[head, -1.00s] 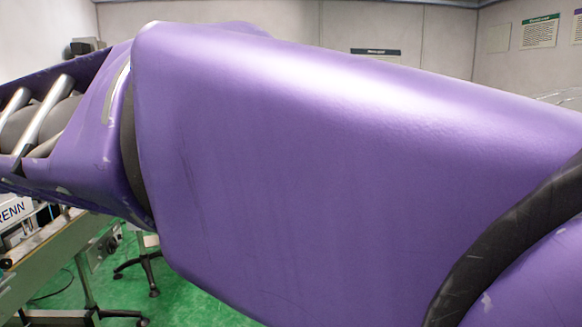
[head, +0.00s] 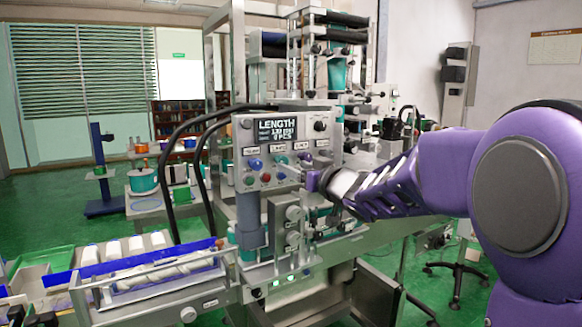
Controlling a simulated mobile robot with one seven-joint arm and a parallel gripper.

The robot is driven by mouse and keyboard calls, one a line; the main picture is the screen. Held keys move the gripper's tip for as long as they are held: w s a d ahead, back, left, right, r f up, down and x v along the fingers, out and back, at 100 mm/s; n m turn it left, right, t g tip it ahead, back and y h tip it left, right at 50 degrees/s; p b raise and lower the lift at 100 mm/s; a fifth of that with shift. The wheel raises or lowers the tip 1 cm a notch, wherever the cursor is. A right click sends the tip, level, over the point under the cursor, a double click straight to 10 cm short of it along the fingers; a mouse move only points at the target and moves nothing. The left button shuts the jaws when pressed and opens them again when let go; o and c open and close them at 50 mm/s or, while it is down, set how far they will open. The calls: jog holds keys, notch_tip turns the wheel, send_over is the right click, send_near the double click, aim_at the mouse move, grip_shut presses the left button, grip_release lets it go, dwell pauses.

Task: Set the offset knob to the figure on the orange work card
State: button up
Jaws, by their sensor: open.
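A grey control panel (head: 288,140) stands in the middle of the head view, with a dark display (head: 277,130) headed LENGTH. My gripper (head: 294,172) is open at the panel's lower right, close to this row; contact cannot be told. I cannot make out an orange work card.
A black knob (head: 320,126) sits at the panel's upper right. A tray with a blue edge and pale rolls (head: 165,272) extends at lower left. Black hoses (head: 172,135) arch left of the panel. A tan poster (head: 555,47) hangs on the right wall. Green floor is open at left.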

aim_at(284, 162)
jog(key=x, duration=0.4)
jog(key=shift+w+a, duration=0.25)
jog(key=shift+w, duration=0.1)
grip_shut()
